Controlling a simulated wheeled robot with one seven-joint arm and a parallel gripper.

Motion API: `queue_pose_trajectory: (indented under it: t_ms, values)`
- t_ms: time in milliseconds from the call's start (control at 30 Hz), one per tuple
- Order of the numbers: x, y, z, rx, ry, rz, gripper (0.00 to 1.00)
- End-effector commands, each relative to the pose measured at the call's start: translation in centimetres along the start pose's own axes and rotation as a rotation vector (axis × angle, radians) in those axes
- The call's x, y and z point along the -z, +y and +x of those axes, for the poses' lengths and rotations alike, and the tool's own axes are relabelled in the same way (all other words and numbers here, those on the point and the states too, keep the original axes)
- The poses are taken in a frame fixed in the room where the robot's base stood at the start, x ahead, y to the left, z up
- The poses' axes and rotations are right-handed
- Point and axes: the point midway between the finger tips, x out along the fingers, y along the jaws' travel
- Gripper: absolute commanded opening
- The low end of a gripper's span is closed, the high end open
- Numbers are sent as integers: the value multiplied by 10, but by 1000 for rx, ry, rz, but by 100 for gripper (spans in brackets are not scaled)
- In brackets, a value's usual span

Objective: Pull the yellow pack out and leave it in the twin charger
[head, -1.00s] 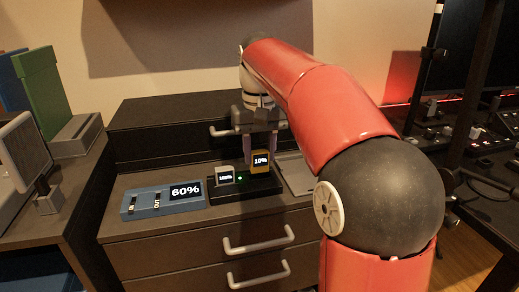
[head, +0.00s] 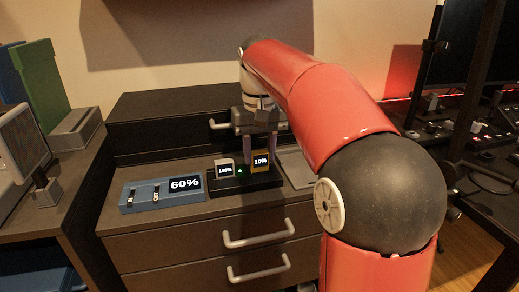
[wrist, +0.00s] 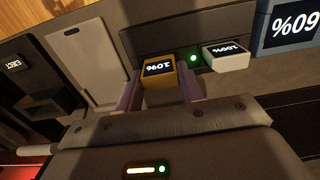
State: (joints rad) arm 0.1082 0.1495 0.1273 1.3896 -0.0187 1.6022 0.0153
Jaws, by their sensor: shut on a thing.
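The yellow pack (head: 261,163) is upright at the right bay of the black twin charger (head: 247,183). Its display reads 10%, and it shows clearly in the wrist view (wrist: 158,71). My gripper (head: 260,150) is shut on the pack, one purple finger on each side, as the wrist view also shows (wrist: 161,92). A pale grey pack (head: 225,169) reading 100% sits in the left bay. A green light (head: 240,171) glows between the two packs. I cannot tell how deep the yellow pack sits, as its lower end is hidden.
A blue unit (head: 143,198) with a 60% display lies left of the charger. A light flat plate (head: 297,169) lies to its right. A raised dark box (head: 160,125) stands behind. The drawer cabinet's front has handles (head: 258,234).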

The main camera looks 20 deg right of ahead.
Motion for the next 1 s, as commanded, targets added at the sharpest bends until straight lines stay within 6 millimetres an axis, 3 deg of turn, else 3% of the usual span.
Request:
queue_pose_trajectory:
  t_ms: [333,367,533,833,1000]
  values:
    - [0,0,9,0,-1,0,14]
    - [0,0,8,0,0,0,42]
    - [0,0,8,0,0,0,63]
    - [0,0,6,0,0,0,63]
    - [1,0,-17,0,3,0,63]
